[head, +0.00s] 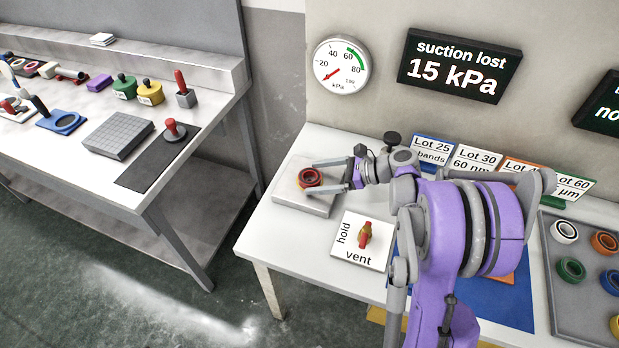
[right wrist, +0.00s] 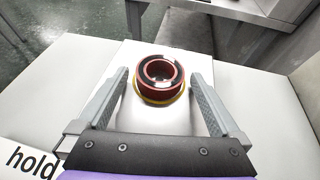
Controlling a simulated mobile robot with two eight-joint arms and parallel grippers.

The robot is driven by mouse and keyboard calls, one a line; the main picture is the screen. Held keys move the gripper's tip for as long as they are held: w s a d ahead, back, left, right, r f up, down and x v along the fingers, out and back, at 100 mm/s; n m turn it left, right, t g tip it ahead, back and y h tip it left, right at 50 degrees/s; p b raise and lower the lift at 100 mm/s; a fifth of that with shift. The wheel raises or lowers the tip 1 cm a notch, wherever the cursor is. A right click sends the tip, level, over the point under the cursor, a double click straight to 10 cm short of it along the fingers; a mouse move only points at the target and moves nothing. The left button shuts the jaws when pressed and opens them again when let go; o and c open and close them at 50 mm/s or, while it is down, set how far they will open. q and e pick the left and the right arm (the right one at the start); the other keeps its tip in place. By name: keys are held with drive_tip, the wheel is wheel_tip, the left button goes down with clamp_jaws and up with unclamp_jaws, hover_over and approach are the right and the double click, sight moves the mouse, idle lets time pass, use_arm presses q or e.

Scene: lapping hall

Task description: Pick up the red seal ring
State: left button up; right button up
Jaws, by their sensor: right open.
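The red seal ring (head: 311,178) sits on a pale block (head: 289,196) near the left end of the right-hand table. In the right wrist view the red ring (right wrist: 159,76) has a dark inner band, and a yellow rim shows beneath it. My right gripper (head: 332,175) is open, with one finger on each side of the ring. In the right wrist view the fingers (right wrist: 160,84) stand apart from the ring, with gaps on both sides. My left gripper is not in view.
A gauge (head: 342,65) and a display reading "suction lost 15 kPa" (head: 458,66) are on the wall. A tray (head: 560,290) with coloured rings is at right; another bench (head: 100,160) stands left.

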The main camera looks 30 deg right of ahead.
drive_tip(key=shift+c, duration=0.2)
drive_tip(key=c, duration=1.3)
